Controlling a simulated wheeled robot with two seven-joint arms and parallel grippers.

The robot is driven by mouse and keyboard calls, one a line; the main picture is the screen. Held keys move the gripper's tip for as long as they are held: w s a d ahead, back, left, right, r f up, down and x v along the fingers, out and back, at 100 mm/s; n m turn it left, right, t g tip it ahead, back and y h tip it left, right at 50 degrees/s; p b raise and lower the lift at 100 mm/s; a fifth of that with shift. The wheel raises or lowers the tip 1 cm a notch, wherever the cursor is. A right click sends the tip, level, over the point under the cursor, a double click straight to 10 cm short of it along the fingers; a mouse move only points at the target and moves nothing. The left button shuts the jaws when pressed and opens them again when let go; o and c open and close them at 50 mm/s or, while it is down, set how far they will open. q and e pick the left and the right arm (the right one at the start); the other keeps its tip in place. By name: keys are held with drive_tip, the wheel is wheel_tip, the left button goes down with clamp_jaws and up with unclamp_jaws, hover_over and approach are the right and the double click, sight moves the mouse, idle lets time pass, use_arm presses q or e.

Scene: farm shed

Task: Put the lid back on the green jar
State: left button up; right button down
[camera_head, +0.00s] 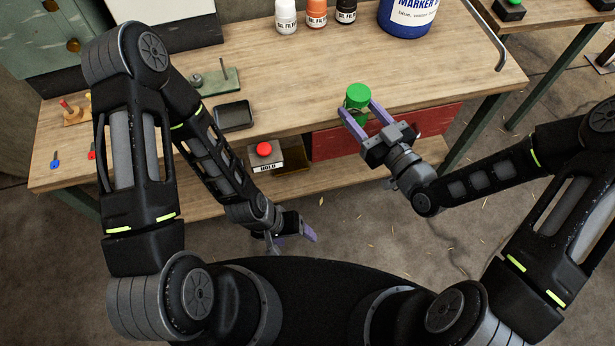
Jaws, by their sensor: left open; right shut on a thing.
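My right gripper (361,110) is shut on the green jar (356,115) at the table's front edge. The fingers sit on either side of the jar's body, partly hiding it. A bright green round lid (357,93) shows at the top, just above the fingers. It looks upright and in line with the jar, but I cannot tell how firmly it sits. Whether the jar touches the tabletop is unclear. My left gripper (297,232) is open and empty, low in front of the table, well left of and nearer than the jar.
The wooden table (300,90) has several bottles, including an orange-capped one (317,12), and a blue marker tub (405,14) at the back. A black tray (233,116) lies left. A red button box (264,154) and red drawer (335,143) are at the front.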

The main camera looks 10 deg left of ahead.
drive_tip(key=w+d+r+m+t+h, duration=0.2)
drive_tip(key=w+d+r+m+h, duration=0.1)
drive_tip(key=d, duration=0.4)
drive_tip(key=w+d+r+m+t+h, duration=0.2)
drive_tip(key=w+d+r+m+h, duration=0.1)
drive_tip(key=w+d+h, duration=0.4)
drive_tip(key=shift+d+r+m+h, duration=0.35)
drive_tip(key=shift+d+m+h, duration=0.3)
drive_tip(key=shift+m, duration=0.25)
use_arm(q)
drive_tip(key=shift+c, duration=0.2)
use_arm(e)
drive_tip(key=shift+a, duration=0.1)
